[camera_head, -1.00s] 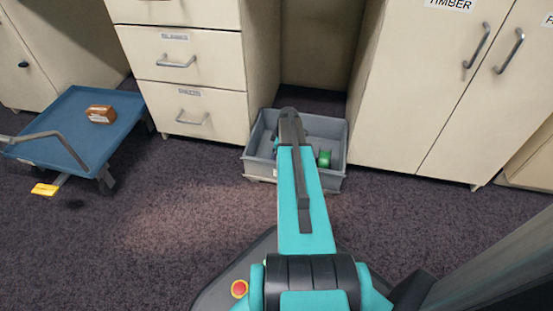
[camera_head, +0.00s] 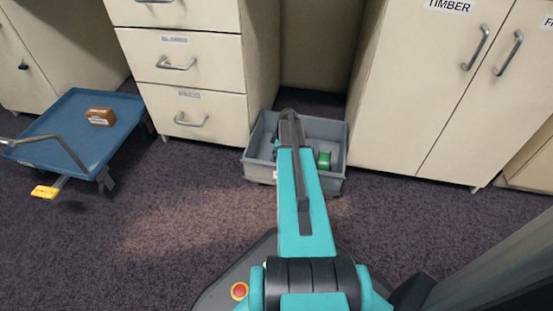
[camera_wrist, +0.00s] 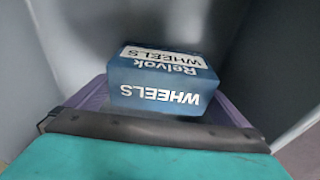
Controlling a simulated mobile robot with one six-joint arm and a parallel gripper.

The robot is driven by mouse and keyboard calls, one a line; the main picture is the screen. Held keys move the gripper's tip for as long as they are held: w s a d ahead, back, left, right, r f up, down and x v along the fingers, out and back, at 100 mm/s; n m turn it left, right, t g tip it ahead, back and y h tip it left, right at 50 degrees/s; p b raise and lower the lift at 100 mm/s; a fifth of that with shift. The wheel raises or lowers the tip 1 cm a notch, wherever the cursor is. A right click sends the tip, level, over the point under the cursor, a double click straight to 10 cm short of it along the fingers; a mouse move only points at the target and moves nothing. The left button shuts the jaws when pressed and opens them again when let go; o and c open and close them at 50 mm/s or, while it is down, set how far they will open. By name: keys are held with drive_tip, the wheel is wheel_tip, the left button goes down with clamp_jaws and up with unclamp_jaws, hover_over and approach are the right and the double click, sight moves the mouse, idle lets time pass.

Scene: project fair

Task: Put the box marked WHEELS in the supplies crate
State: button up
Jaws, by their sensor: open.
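The blue box marked WHEELS (camera_wrist: 158,82) shows in the wrist view, ahead of the teal and dark parts of my arm end. Its front lettering appears upside down. The grey crate (camera_head: 334,178) stands on the carpet in the head view, in front of a gap between cabinets. My gripper (camera_head: 288,117) is open over the crate, its fingers mostly hidden by my arm. The box cannot be seen in the head view. Whether the fingers touch it cannot be told.
A green item (camera_head: 323,160) lies in the crate's right part. A drawer unit (camera_head: 190,85) stands left of the crate and a TIMBER cabinet (camera_head: 420,100) right of it. A blue trolley (camera_head: 75,130) at left carries a brown box (camera_head: 100,117). Carpet between is clear.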

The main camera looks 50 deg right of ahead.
drive_tip(key=r+p, duration=0.2)
drive_tip(key=r, duration=0.1)
drive_tip(key=s+r+p, duration=0.1)
drive_tip(key=r, duration=0.3)
drive_tip(key=s+d+r+p, duration=0.1)
drive_tip(key=r+p, duration=0.1)
drive_tip(key=r, duration=0.2)
drive_tip(key=shift+d+r+p, duration=0.1)
drive_tip(key=shift+r+p, duration=0.15)
drive_tip(key=shift+p, duration=0.1)
drive_tip(key=shift+w, duration=0.1)
